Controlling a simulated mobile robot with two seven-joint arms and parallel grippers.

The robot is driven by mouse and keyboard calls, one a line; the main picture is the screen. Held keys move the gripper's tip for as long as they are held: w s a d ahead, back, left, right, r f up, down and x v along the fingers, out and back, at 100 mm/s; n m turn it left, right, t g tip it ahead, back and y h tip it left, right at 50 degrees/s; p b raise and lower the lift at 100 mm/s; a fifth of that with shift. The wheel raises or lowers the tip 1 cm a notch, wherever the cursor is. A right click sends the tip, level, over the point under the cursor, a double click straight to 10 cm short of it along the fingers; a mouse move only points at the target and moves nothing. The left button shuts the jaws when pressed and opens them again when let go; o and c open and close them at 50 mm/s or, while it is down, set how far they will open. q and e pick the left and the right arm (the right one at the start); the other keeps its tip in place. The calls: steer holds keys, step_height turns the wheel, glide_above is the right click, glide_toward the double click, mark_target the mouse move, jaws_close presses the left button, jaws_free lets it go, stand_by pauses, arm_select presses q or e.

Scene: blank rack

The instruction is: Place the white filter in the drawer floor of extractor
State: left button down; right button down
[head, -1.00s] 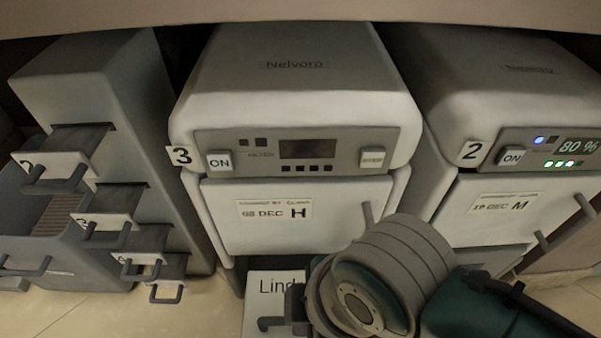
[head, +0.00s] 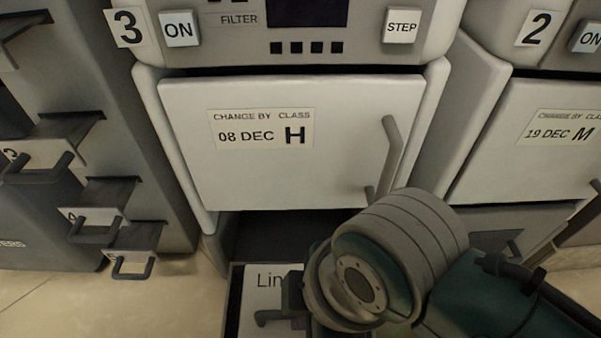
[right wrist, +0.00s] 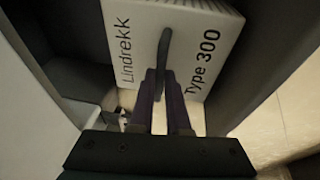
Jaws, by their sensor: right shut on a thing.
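The white filter (head: 256,296) is a box with a dark handle, low in front of extractor 3 (head: 300,150). In the right wrist view, the filter (right wrist: 185,35) reads "Lindrekk" and "Type 300", with dark grey walls on both sides of it. My right gripper (right wrist: 163,80) is shut on the filter's dark handle. In the head view my right wrist and arm hide part of the filter and its surroundings. A dark opening (head: 295,232) shows under the extractor's white door. The drawer floor under the filter is hidden. My left gripper is not in view.
Extractor 2 (head: 520,150) stands to the right, with a dark grey drawer (head: 497,228) below its door. A grey rack (head: 135,100) with several handled drawers stands at the left. Beige floor (head: 170,300) shows between the rack and the filter.

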steer(key=shift+f, duration=0.1)
steer(key=c, duration=0.9)
jaws_free()
steer(key=shift+r+p, duration=0.35)
steer(key=shift+p, duration=0.05)
steer(key=p+v, duration=1)
steer(key=v, duration=0.1)
steer(key=shift+r, duration=0.25)
